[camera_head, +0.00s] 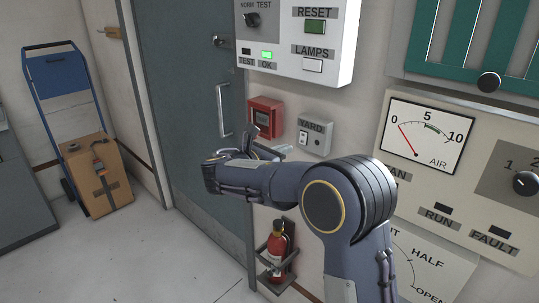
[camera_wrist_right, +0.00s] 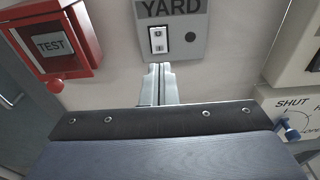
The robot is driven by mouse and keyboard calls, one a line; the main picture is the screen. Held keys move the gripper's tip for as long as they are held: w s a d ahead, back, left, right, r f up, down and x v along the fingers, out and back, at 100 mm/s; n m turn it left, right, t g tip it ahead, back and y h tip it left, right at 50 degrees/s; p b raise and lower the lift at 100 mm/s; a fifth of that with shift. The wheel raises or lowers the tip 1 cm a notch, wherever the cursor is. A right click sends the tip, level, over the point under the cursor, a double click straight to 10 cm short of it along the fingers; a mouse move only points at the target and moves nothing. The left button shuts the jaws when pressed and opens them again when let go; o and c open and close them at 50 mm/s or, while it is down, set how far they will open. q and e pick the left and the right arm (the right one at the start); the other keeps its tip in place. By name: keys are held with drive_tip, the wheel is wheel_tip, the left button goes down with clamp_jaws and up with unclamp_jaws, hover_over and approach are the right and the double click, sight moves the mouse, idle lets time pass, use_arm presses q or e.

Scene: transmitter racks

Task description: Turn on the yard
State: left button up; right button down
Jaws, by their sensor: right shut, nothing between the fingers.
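The yard switch is a grey plate (camera_head: 314,135) labelled YARD on the wall beside the door. In the right wrist view the plate (camera_wrist_right: 205,45) shows a white rocker (camera_wrist_right: 158,40) in a dark frame on its left and a round black spot (camera_wrist_right: 190,36) on its right. My right gripper (camera_head: 286,150) is in front of the wall, just below and left of the plate. In the right wrist view its fingertips (camera_wrist_right: 157,68) are together and empty, just below the rocker; I cannot tell whether they touch the plate. My left gripper is not in view.
A red TEST box (camera_head: 265,117) is left of the plate. A white panel (camera_head: 300,45) with RESET and LAMPS buttons hangs above. The AIR gauge panel (camera_head: 470,150) is on the right. A fire extinguisher (camera_head: 278,250) hangs below.

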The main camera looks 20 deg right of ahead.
sight(302, 143)
drive_tip(key=x, duration=0.5)
drive_tip(key=shift+w+d, duration=0.1)
drive_tip(key=shift+d, duration=0.1)
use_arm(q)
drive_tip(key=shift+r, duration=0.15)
use_arm(e)
drive_tip(key=shift+f, duration=0.25)
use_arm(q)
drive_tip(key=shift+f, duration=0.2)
use_arm(e)
drive_tip(key=shift+d+r+h, duration=0.15)
drive_tip(key=shift+h, duration=0.15)
